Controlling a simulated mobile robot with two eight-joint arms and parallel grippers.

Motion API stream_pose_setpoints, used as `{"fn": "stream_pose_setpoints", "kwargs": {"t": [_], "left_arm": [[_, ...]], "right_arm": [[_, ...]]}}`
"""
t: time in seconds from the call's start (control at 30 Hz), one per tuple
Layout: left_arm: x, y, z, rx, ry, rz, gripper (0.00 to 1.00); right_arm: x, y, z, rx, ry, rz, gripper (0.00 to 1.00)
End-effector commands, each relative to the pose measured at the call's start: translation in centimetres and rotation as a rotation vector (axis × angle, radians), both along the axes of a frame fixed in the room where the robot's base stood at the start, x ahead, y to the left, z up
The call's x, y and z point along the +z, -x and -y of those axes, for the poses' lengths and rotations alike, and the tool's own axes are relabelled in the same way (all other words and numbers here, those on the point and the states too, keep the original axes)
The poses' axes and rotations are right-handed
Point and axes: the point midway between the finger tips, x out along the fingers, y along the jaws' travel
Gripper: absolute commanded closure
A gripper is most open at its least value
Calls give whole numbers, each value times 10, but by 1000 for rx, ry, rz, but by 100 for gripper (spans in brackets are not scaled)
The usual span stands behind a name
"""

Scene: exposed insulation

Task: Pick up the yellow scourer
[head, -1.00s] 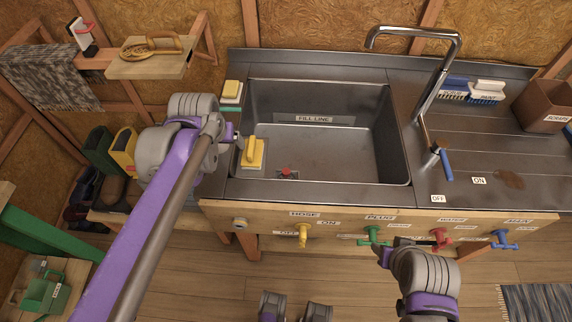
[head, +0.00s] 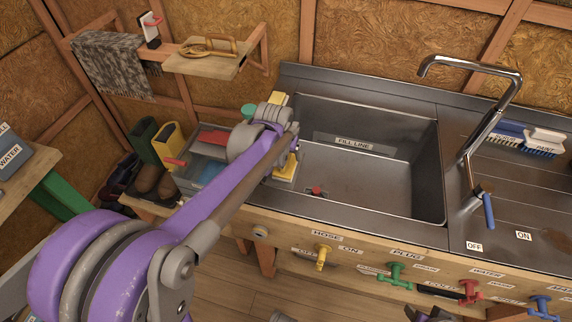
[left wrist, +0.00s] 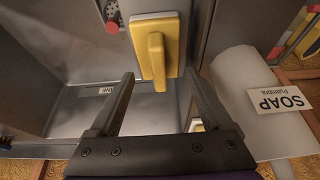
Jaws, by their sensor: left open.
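The yellow scourer (head: 292,166), a yellow handle on a pale-edged pad, is at the left side of the sink, partly hidden by my left gripper (head: 294,146) in the head view. In the left wrist view the scourer (left wrist: 155,45) lies ahead, its upright handle in line with the gap between the open fingers of my left gripper (left wrist: 158,74). The fingers are empty, and I see no contact with the handle. Only a small piece of my right gripper (head: 430,315) shows at the bottom edge of the head view; its jaws cannot be made out.
The metal sink (head: 375,190) has a red plug (head: 316,191) near the scourer. A second yellow block (head: 279,99) sits at its back left corner. A white soap container (left wrist: 265,115) stands close beside my left gripper. The tall tap (head: 500,90) is farther right.

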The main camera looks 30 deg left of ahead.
Motion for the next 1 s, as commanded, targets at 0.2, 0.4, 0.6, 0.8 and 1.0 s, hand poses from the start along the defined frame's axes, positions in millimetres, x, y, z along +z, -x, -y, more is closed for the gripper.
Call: {"fn": "stream_pose_setpoints", "kwargs": {"t": [0.2, 0.4, 0.6, 0.8, 1.0], "left_arm": [[-27, -10, -2, 0, 0, 0, 18], [-30, -11, -2, -1, 0, 0, 18], [-30, -11, -2, -1, 0, 0, 39], [-30, -11, -2, -1, 0, 0, 75], [-29, -11, -2, -1, 0, 0, 81]], "right_arm": [[-4, 0, 0, 0, 0, -1, 50], [-4, 1, 0, 0, 0, -1, 50], [-4, 1, 0, 0, 0, -1, 50], [-4, 1, 0, 0, 0, -1, 50], [-4, 1, 0, 0, 0, -1, 50]]}}
